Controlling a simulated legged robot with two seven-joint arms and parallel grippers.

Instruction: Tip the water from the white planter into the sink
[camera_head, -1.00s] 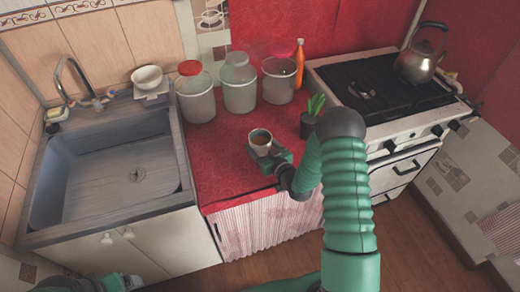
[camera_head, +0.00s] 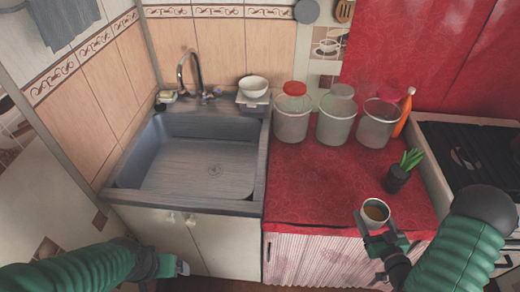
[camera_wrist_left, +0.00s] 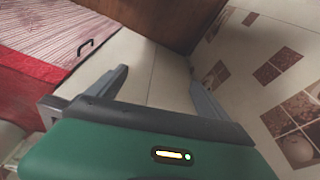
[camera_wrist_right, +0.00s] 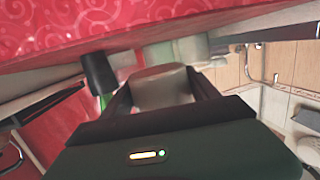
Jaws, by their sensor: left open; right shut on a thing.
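The white planter (camera_head: 376,211) is a small pale cup with brownish liquid showing inside. My right gripper (camera_head: 372,230) is shut on it and holds it about upright near the counter's front edge. In the right wrist view the planter (camera_wrist_right: 162,88) sits between the two fingers. The grey sink (camera_head: 190,172) is at the left of the head view, with its basin empty and a drain in its floor. My left gripper (camera_head: 184,266) is low in front of the sink cabinet. In the left wrist view its fingers (camera_wrist_left: 157,85) are apart with nothing between them.
A potted plant (camera_head: 398,178) stands just behind the planter. Several lidded or open jars, including a red-lidded one (camera_head: 291,115), and an orange bottle (camera_head: 403,112) line the back. A white bowl (camera_head: 253,86) and faucet (camera_head: 188,72) stand behind the sink. The red counter's middle is clear.

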